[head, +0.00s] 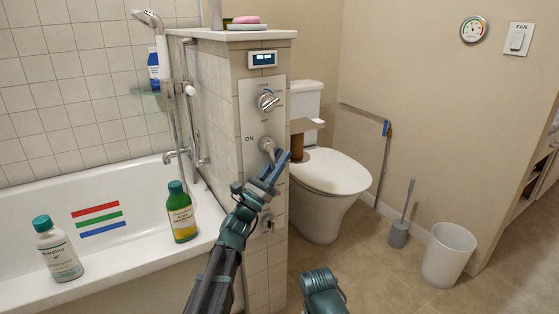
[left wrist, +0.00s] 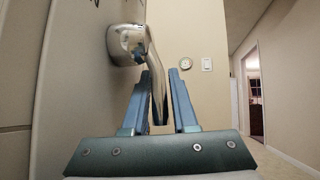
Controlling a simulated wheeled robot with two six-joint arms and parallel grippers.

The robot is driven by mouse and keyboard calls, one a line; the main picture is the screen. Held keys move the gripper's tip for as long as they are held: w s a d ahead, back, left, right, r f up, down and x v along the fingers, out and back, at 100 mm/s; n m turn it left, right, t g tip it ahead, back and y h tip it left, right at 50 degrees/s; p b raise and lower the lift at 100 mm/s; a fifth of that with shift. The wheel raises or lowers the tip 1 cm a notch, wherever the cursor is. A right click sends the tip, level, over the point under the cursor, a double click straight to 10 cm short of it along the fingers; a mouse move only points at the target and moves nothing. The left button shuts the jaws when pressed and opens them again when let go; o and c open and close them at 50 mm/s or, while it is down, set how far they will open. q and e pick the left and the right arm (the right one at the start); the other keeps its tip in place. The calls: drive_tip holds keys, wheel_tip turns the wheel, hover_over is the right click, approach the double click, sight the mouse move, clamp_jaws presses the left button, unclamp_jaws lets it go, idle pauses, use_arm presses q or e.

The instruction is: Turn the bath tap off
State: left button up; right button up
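A white control panel (head: 262,130) is on the tiled end wall of the bath. It has a round chrome knob (head: 268,101) at the top, a chrome lever handle (head: 267,146) beside the word ON, and a lower knob (head: 267,222). My left gripper (head: 283,162) is at the lever handle. In the left wrist view the chrome lever (left wrist: 158,92) hangs between the two blue fingers of my left gripper (left wrist: 162,100), with a gap on the right side. The bath spout (head: 172,156) is left of the wall. Of my right arm only a teal part shows; its fingers are out of sight.
A green bottle (head: 181,212) and a white bottle (head: 57,250) stand on the bath rim. Right of the wall are a toilet (head: 330,180), a grab rail (head: 384,160), a toilet brush (head: 400,228) and a bin (head: 449,255). Floor between them is clear.

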use_arm(q)
drive_tip(key=shift+o, duration=1.2)
drive_tip(key=b+v, duration=0.9)
drive_tip(key=v, duration=0.4)
drive_tip(key=shift+s+a+f, duration=0.15)
drive_tip(key=shift+s+f, duration=0.1)
drive_tip(key=shift+s, duration=0.05)
